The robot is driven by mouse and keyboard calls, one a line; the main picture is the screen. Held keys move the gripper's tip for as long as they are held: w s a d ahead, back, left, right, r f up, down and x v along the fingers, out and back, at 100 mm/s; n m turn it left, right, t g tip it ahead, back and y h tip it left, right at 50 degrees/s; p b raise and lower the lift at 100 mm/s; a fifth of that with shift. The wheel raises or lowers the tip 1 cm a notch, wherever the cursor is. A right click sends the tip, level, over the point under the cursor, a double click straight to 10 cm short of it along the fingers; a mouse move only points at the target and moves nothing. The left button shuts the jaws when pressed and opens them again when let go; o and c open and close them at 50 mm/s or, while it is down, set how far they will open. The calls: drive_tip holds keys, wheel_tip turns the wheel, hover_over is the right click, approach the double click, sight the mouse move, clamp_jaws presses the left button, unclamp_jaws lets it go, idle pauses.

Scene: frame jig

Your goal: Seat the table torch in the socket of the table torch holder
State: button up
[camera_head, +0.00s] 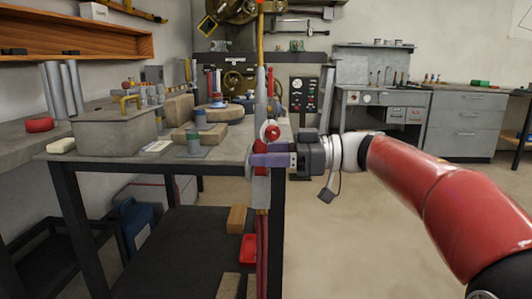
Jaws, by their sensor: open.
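My gripper (262,160) is open, at the right edge of the workbench, with purple finger parts pointing left. A tall upright thing with a yellow-brown rod (260,42) and a grey section stands in line with the gripper; I cannot tell whether they touch. A short grey cylinder with a green band (194,144) stands on the bench to the left of the gripper. Behind it, a blue-topped cylinder (201,117) stands by a wooden block. I cannot tell for certain which of these is the table torch or its holder, and no socket opening shows clearly.
The grey workbench (228,154) carries a grey metal box (113,135), wooden blocks (179,108), a round wooden disc (222,114) and a white block (61,145). A dark lower shelf (190,255) holds small blocks. Open floor (350,245) lies to the right.

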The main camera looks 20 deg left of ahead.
drive_tip(key=p+v, duration=0.1)
drive_tip(key=v, duration=0.6)
drive_tip(key=shift+d, duration=0.4)
drive_tip(key=shift+w+r, duration=0.1)
